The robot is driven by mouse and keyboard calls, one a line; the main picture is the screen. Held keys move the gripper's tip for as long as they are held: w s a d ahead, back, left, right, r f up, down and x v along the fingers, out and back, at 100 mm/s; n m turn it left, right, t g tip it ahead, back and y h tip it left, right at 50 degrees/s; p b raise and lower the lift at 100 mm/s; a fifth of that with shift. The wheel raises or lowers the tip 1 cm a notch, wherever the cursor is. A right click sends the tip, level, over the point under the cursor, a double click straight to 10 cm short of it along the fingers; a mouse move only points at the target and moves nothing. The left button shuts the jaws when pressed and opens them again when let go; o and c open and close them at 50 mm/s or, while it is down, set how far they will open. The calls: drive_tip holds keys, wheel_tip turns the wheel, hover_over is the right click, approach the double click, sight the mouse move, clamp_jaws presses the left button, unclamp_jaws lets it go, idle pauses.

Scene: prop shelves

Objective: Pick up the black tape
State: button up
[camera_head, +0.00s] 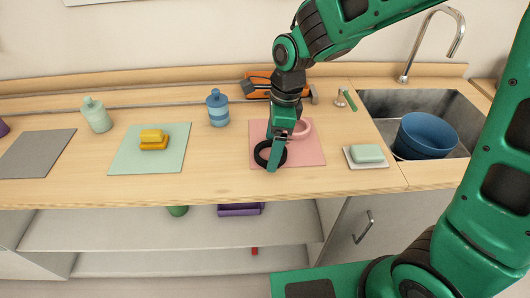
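The black tape (259,159) is a dark ring lying on the pink mat (312,153), near the mat's left front part. My gripper (275,163) points down from above and overlaps the right side of the tape. One green finger shows in front of the tape and hides part of it. The other finger is hard to make out, so I cannot tell whether the gripper is open or shut, or whether it touches the tape. A pink ring (305,130) lies on the same mat, just behind and right of my gripper, partly hidden by it.
A blue jar (217,109) stands left of the pink mat. A soap dish (366,164) and a sink with a blue bowl (425,136) are at the right. An orange tool (258,83) lies behind my gripper.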

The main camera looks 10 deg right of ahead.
drive_tip(key=shift+f, duration=0.2)
drive_tip(key=c, duration=1.1)
drive_tip(key=shift+r, duration=0.2)
drive_tip(key=shift+c, duration=0.2)
